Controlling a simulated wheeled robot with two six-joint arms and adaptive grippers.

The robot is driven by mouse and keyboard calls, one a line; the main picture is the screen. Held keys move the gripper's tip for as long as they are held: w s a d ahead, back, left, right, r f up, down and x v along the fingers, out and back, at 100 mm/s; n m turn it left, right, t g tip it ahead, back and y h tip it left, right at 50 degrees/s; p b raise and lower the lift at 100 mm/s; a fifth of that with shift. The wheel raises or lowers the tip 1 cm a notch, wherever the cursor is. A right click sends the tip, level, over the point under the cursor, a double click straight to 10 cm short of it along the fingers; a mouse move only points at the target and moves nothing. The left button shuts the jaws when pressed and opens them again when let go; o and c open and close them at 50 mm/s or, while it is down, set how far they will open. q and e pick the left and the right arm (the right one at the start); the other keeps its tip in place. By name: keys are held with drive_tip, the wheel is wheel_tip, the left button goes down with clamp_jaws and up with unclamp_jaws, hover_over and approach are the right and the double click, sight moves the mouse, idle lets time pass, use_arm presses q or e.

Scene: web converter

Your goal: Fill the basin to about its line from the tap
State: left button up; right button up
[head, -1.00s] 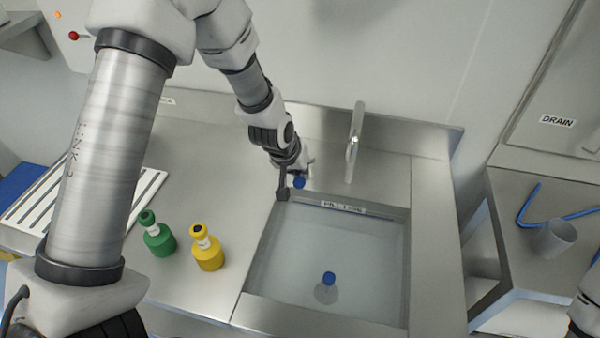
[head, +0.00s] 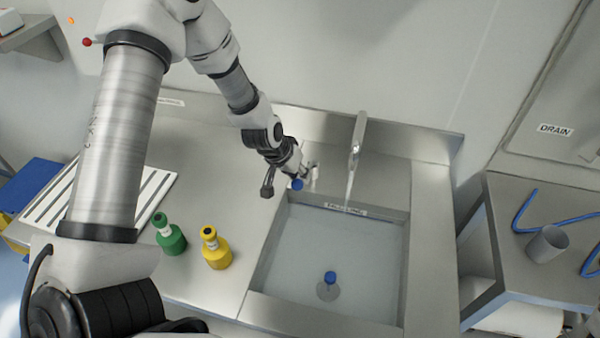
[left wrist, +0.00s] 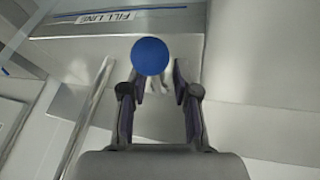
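The steel basin (head: 408,262) has a label strip (head: 346,209) on its far wall. In the left wrist view the label reads FILL LINE (left wrist: 105,17), beside a blue line. The tap (head: 357,140) stands behind the basin; a thin pale streak below its spout looks like running water. The water level is hard to make out. The tap's blue knob (head: 297,184) is at the far left corner. My left gripper (head: 284,182) is open at the knob, its fingers apart. In the left wrist view the knob (left wrist: 150,56) shows near the fingertips; contact is unclear.
A clear blue-capped bottle (head: 328,287) is in the basin. Green (head: 170,238) and yellow (head: 216,251) bottles stand on the left counter near a white slatted rack (head: 145,195). A grey cup (head: 546,244) and blue tubing (head: 524,208) are on the right bench.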

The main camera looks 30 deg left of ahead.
sight(294, 180)
use_arm(q)
drive_tip(key=shift+s+f, duration=0.3)
drive_tip(key=shift+f, duration=0.05)
drive_tip(key=v, duration=0.2)
drive_tip(key=s+v, duration=0.1)
drive_tip(key=v, duration=0.1)
drive_tip(key=shift+a+f, duration=0.1)
drive_tip(key=s+a, duration=0.3)
drive_tip(key=s, duration=0.7)
drive_tip(key=shift+a, duration=0.4)
drive_tip(key=shift+s, duration=0.1)
idle(5.7)
